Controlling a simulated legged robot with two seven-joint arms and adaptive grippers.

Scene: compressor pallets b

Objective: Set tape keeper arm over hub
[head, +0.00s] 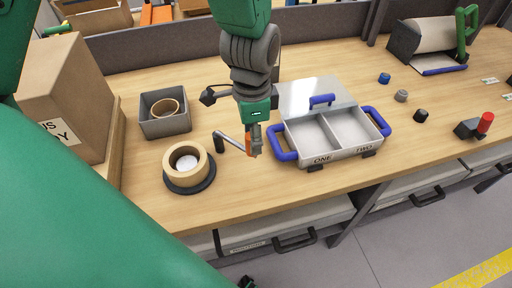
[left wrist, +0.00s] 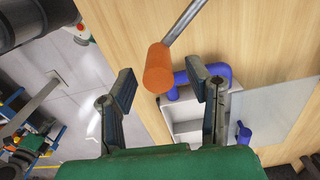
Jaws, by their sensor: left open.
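A tan tape roll (head: 200,169) lies on a round dark base on the bench at left, with a white hub (head: 187,162) in its middle. The keeper arm (head: 232,141) is a thin metal rod with an orange grip, standing to the right of the roll and clear of the hub. My left gripper (head: 256,150) points down at the orange grip. In the left wrist view the open fingers (left wrist: 160,84) stand either side of the orange grip (left wrist: 158,70), with gaps visible. The tape roll is not visible there. My right gripper is not in view.
A two-compartment tray (head: 340,152) with blue handles and a raised clear lid sits just right of my left gripper. A grey bin (head: 166,125) holding a brown ring stands behind the roll. A cardboard box (head: 62,90) stands at left. Small knobs (head: 401,96) lie farther right.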

